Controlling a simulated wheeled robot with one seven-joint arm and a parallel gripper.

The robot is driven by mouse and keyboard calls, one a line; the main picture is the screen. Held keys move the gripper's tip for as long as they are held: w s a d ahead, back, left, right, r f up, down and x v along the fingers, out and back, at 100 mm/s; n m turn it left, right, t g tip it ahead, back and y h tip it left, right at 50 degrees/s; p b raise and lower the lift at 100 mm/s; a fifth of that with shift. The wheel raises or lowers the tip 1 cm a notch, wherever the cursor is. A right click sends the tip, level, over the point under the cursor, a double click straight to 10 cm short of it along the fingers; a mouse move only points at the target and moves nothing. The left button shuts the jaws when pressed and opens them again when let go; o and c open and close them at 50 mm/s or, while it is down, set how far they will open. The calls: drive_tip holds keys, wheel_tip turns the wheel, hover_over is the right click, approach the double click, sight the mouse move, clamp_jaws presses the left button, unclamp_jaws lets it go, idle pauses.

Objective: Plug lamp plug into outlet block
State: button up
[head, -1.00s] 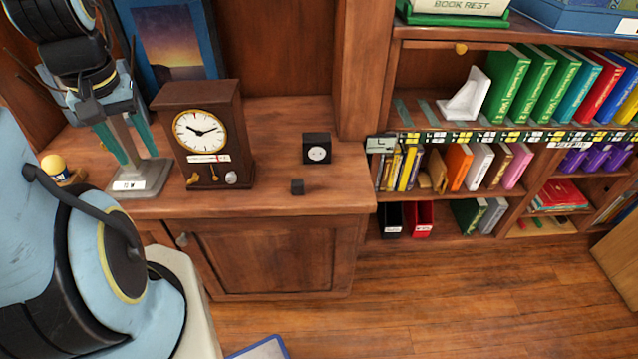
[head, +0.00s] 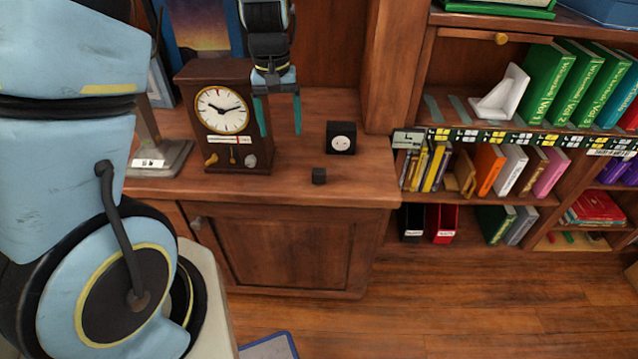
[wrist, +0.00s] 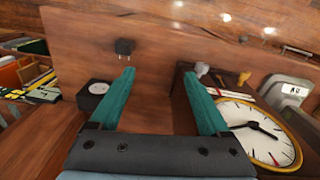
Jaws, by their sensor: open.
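The lamp plug (head: 319,176) is a small black block on the cabinet top near its front edge. In the wrist view the plug (wrist: 124,47) shows two short prongs. The outlet block (head: 341,137) is a black cube with a round white socket face, standing behind the plug and slightly to its right; it also shows in the wrist view (wrist: 95,90). My gripper (head: 281,133) is open and empty, pointing down in front of the clock's right side, left of the outlet block. Its teal fingers (wrist: 158,74) have nothing between them.
A brown clock (head: 222,112) stands left of the outlet block. A grey base with a label (head: 160,160) is further left, partly hidden by my arm. A bookcase with several books (head: 547,84) is on the right. The cabinet top (head: 365,180) is clear around the plug.

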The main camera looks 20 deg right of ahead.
drive_tip(key=m+b, duration=0.1)
hover_over(319, 170)
wheel_tip(319, 170, down, 4)
drive_tip(key=shift+f, duration=0.15)
drive_tip(key=shift+f+p, duration=0.45)
drive_tip(key=shift+f, duration=2.35)
drive_tip(key=shift+f, duration=0.1)
drive_tip(key=shift+f+p, duration=1.05)
drive_tip(key=shift+f, duration=1.45)
